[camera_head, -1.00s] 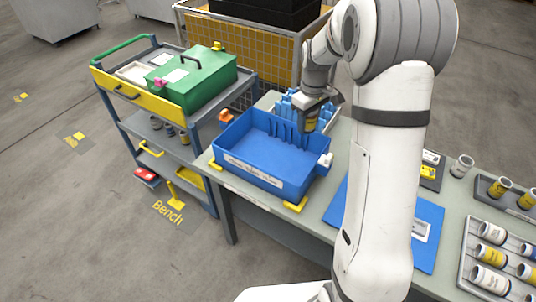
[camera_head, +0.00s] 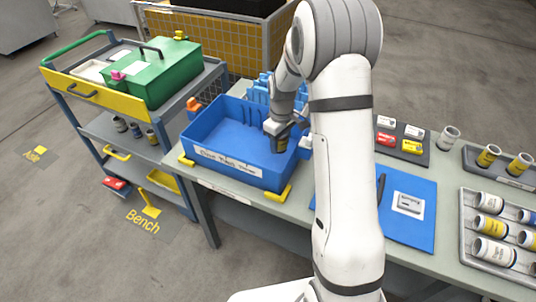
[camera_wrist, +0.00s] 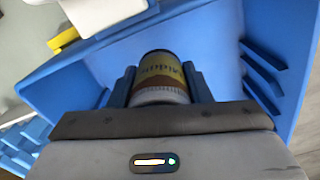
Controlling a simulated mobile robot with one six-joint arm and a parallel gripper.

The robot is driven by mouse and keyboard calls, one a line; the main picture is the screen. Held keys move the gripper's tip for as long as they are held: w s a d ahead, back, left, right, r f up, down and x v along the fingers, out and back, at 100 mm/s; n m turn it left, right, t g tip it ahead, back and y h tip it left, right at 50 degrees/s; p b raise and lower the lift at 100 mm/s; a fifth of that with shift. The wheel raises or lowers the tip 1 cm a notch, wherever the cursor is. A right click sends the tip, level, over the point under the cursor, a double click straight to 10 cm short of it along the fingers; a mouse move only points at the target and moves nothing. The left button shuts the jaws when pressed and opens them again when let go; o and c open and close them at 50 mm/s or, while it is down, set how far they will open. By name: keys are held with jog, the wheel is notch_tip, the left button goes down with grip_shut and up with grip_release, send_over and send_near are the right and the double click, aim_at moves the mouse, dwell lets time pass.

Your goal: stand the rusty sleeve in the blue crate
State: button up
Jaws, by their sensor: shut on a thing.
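My gripper (camera_head: 281,136) is shut on a sleeve (camera_head: 282,146) at the right side of the blue crate (camera_head: 235,165), within its walls in the head view. In the wrist view the sleeve (camera_wrist: 161,72) sits between both fingers. It has a yellow lettered band, a rust-brown band and a pale end nearest the palm. Its dark open end points away from the palm. The crate wall (camera_wrist: 65,80) and floor show around it. Whether the sleeve touches the crate floor, I cannot tell.
A blue ribbed rack (camera_head: 262,88) stands behind the crate. A blue mat (camera_head: 408,235), a dark tray of small blocks (camera_head: 408,150), a lone sleeve (camera_head: 449,138) and trays of sleeves (camera_head: 490,277) lie to the right. A cart with a green box (camera_head: 160,75) stands at left.

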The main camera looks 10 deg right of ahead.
aim_at(279, 161)
jog(key=shift+f, duration=3.2)
jog(key=o, duration=1.2)
jog(key=shift+o, duration=0.2)
notch_tip(279, 161, up, 12)
jog(key=shift+f, duration=0.1)
jog(key=s+r+m+t, duration=0.1)
jog(key=s+r+m, duration=0.2)
jog(key=s, duration=1)
jog(key=s+a+r+m+t, duration=0.1)
jog(key=s+r+m, duration=0.3)
jog(key=s+r, duration=0.6)
jog(key=s+t, duration=0.1)
jog(key=s, duration=0.3)
jog(key=shift+s+a, duration=0.3)
